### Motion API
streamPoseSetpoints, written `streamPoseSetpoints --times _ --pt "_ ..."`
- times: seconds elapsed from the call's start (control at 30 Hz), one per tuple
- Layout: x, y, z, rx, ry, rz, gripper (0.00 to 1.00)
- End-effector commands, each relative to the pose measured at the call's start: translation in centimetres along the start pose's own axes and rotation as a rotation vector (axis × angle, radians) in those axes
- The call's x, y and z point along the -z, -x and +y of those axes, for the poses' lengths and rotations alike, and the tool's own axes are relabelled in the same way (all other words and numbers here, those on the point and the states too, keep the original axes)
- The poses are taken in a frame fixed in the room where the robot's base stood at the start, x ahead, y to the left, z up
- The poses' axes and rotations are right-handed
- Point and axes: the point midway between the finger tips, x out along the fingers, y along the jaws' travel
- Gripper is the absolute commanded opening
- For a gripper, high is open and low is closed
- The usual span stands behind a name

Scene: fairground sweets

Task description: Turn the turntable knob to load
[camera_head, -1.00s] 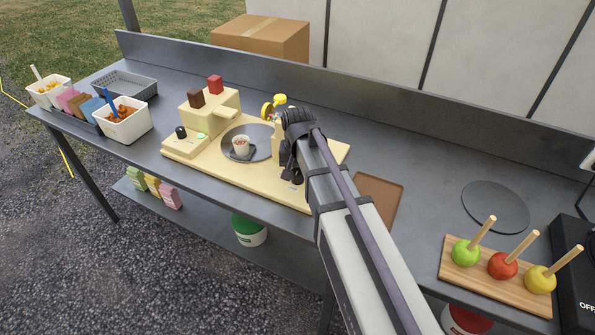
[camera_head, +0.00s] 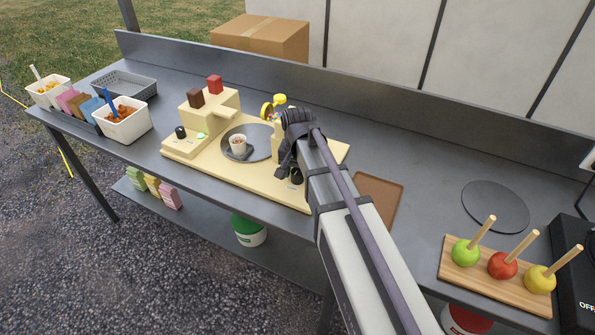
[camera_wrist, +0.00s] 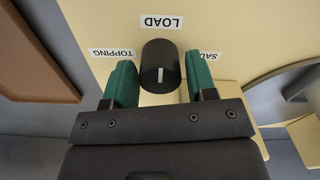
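The black turntable knob (camera_wrist: 160,66) with a white line is in the middle of the wrist view, below the LOAD label (camera_wrist: 162,22). The TOPPING label (camera_wrist: 111,53) is to its left and the partly hidden SAUCE label (camera_wrist: 209,55) to its right. The white line lies on the knob's lower part, away from LOAD in the picture. My gripper (camera_wrist: 161,75) has one green finger on each side of the knob, with narrow gaps, so it looks open around it. In the head view my gripper (camera_head: 290,170) hides the knob. The round grey turntable (camera_head: 263,140) carries a cup (camera_head: 238,142).
The cream machine (camera_head: 222,168) stands on the metal counter (camera_head: 420,190). A brown tray (camera_head: 380,199) lies right of my arm. A board of candy apples (camera_head: 490,285) is at the front right. White tubs (camera_head: 126,123) stand at the left.

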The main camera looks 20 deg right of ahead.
Motion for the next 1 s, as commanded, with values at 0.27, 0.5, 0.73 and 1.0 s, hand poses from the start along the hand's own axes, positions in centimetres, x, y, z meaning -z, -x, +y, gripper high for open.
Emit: streamPoseSetpoints --times 0.27,0.5,0.73,1.0 --pt "0.0 0.0 0.0 0.0 0.0 0.0 0.65" --pt "0.0 1.6 0.0 0.0 0.0 0.001 0.65" --pt "0.0 7.1 0.0 0.0 0.0 0.0 0.65" --pt "0.0 11.1 0.0 0.0 0.0 0.0 0.65"
